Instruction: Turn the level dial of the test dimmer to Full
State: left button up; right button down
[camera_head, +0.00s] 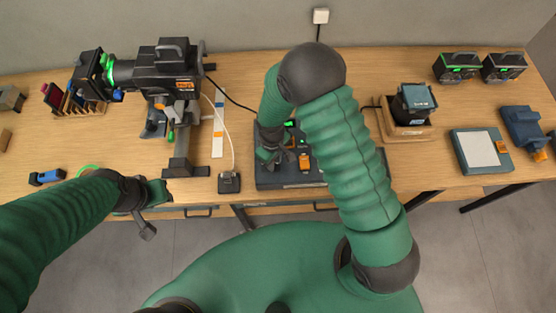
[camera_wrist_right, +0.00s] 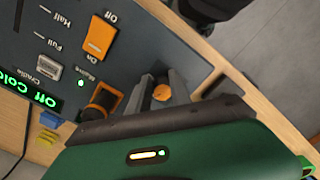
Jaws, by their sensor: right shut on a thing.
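The dark control panel (camera_head: 320,178) lies on the table in front of me. In the right wrist view its face (camera_wrist_right: 60,18) carries the words Off, Half, Full and Cradle. My right gripper (camera_head: 268,158) is down at the panel's left part. In its wrist view the fingers (camera_wrist_right: 163,95) are shut on a small round orange-topped dial (camera_wrist_right: 161,92). The fingers hide most of it, so its setting cannot be told. My left gripper (camera_head: 150,212) hangs at the table's front edge, away from the panel; its jaws are unclear.
An orange switch (camera_wrist_right: 100,36) and an orange-black knob (camera_wrist_right: 104,99) sit near the right fingers. A small black box (camera_head: 229,182) with a cable stands left of the panel. A stage lamp (camera_head: 165,68) stands at the back left. A tablet-like device (camera_head: 481,150) lies far right.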

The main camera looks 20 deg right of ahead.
jog(key=m, duration=0.1)
jog(key=w+a+m, duration=0.1)
jog(key=m, duration=0.1)
jog(key=shift+w+a+r+m, duration=0.1)
jog(key=shift+w+r+m, duration=0.1)
jog(key=shift+r+m, duration=0.1)
jog(key=m, duration=0.2)
jog(key=shift+m+b, duration=0.35)
jog(key=shift+m, duration=0.05)
jog(key=m, duration=0.3)
jog(key=shift+r+m, duration=0.1)
jog(key=shift+m, duration=0.2)
jog(key=shift+w+m, duration=0.15)
jog(key=shift+m, duration=0.75)
jog(key=m, duration=0.2)
jog(key=shift+m+p, duration=0.4)
jog(key=m, duration=0.2)
jog(key=shift+m+p, duration=0.3)
jog(key=shift+m, duration=0.1)
pick_arm(q)
jog(key=shift+w+a+r, duration=0.15)
jog(key=shift+a+r, duration=0.1)
jog(key=shift+a, duration=0.3)
pick_arm(e)
jog(key=shift+d+f+m, duration=0.2)
jog(key=shift+f+m, duration=0.05)
jog(key=shift+m, duration=0.35)
jog(key=shift+s+f, duration=0.1)
jog(key=shift+s, duration=0.2)
